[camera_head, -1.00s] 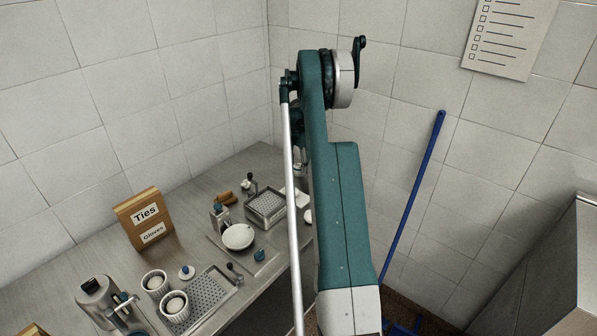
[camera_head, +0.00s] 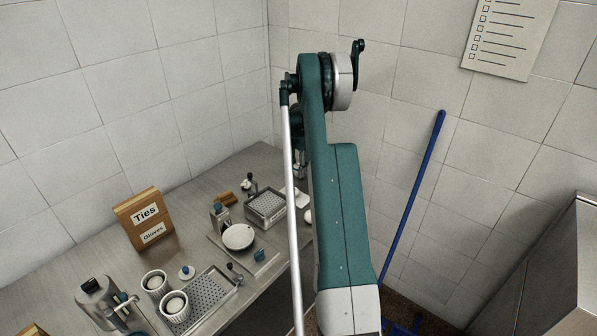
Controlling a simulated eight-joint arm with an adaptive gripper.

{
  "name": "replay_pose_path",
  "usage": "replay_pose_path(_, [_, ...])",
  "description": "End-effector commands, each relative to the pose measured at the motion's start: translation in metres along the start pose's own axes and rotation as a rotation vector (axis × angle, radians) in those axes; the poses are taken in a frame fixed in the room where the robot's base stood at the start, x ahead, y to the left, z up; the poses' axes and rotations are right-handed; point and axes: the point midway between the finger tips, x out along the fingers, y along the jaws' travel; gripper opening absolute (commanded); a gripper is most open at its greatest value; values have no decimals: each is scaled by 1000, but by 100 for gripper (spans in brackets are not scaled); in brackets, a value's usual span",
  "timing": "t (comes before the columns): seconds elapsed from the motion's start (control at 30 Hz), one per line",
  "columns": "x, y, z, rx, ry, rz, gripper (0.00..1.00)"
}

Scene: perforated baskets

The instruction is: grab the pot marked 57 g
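No mark reading 57 g can be made out on any vessel. Two white ribbed pots stand at the front left of the metal bench: a rear pot (camera_head: 154,284) and a front pot (camera_head: 174,307), each with a pale rounded top. The front pot is at the left side of a perforated metal tray (camera_head: 212,300). A round white dish (camera_head: 238,237) lies farther back. My gripper is not visible; my arm fills the middle of the view and hides part of the bench's right end.
A perforated metal basket (camera_head: 266,208) stands at the back right, with small items around it. A small white lid with a blue knob (camera_head: 186,272) lies near the pots. A silver device (camera_head: 97,296) stands front left, and a cardboard box (camera_head: 143,219) labelled Ties and Gloves behind.

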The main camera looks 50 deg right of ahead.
Motion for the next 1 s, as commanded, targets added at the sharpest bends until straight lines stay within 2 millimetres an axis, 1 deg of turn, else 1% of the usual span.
replay_pose_path(0.37, [0, 0, 0, 0, 0, 0, 21])
replay_pose_path(0.57, [-8, 0, 0, 0, 0, 0, 21])
replay_pose_path(0.77, [-30, 0, 0, 0, 0, 0, 21])
replay_pose_path(1.0, [-67, 0, 0, 0, 0, 0, 21])
